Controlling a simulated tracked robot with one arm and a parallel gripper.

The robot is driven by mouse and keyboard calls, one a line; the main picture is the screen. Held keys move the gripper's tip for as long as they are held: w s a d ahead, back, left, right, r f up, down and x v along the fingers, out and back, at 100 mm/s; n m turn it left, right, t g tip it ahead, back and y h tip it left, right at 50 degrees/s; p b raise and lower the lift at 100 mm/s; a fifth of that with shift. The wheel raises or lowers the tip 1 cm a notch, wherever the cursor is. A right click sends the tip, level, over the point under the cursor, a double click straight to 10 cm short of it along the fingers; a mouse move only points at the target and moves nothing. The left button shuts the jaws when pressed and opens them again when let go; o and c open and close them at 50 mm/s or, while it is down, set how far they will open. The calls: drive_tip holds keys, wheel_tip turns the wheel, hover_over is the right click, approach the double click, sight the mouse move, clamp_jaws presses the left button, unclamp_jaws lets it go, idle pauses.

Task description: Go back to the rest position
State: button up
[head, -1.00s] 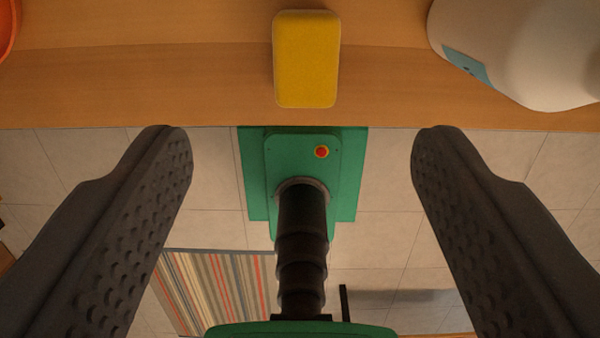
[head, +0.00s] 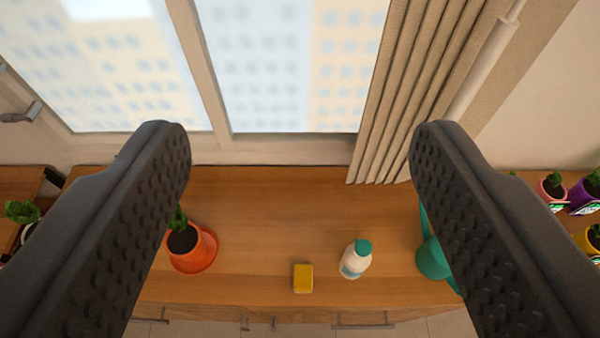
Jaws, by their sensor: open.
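My gripper (head: 300,150) is open and empty, with its two dark, dimpled fingers wide apart at the left and right of the head view. It is high above and back from a wooden counter (head: 270,215). Nothing is between the fingers but the view of the window and counter beyond.
On the counter are an orange potted plant (head: 195,255), a yellow block (head: 303,278), a white bottle with a teal cap (head: 355,260) and a green object (head: 433,260), partly hidden by the right finger. A window (head: 265,60) and beige curtain (head: 410,90) stand behind. Small pots (head: 552,186) are at right.

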drive_tip(key=shift+t, duration=0.6)
drive_tip(key=s+r, duration=0.1)
drive_tip(key=r, duration=0.1)
drive_tip(key=s+r, duration=0.1)
drive_tip(key=s, duration=0.1)
drive_tip(key=shift+r, duration=0.35)
idle(0.3)
